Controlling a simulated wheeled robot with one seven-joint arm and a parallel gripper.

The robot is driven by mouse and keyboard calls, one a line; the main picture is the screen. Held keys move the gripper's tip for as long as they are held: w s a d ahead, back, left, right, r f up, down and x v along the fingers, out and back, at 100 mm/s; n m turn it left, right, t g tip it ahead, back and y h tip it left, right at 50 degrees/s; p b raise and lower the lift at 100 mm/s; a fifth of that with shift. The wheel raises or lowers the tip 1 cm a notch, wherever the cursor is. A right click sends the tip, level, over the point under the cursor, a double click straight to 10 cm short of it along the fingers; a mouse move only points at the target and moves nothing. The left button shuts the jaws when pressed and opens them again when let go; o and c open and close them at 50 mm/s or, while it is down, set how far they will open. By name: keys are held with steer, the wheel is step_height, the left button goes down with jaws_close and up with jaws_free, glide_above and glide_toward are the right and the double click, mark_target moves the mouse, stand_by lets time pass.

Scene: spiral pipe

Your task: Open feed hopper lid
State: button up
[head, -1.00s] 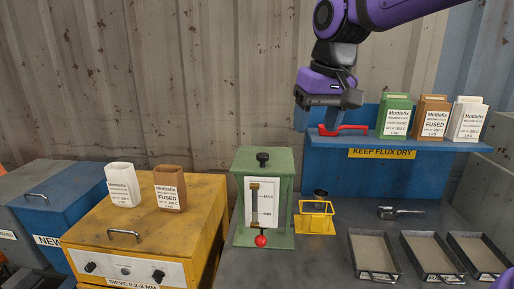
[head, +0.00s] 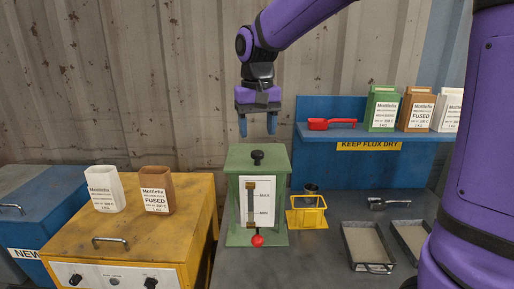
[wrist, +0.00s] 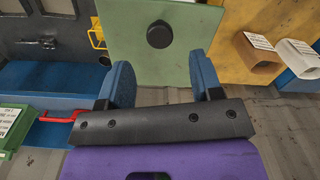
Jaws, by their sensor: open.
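The feed hopper is a green box (head: 282,205) on the grey bench, with a white level gauge plate and a red ball knob (head: 257,240) low on its front. Its flat green lid (head: 240,157) is closed and carries a black knob (head: 257,157) on top. In the wrist view the lid (wrist: 185,55) and its black knob (wrist: 160,35) lie beyond the fingers. My gripper (head: 257,130) points down above the knob, apart from it, with its blue fingers open and empty. The fingers also show in the wrist view (wrist: 163,75).
A yellow holder (head: 307,215) stands just right of the hopper. Metal trays (head: 368,245) lie at right.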

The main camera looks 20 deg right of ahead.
mark_target(257, 152)
steer(key=shift+f, duration=2.7)
jaws_close()
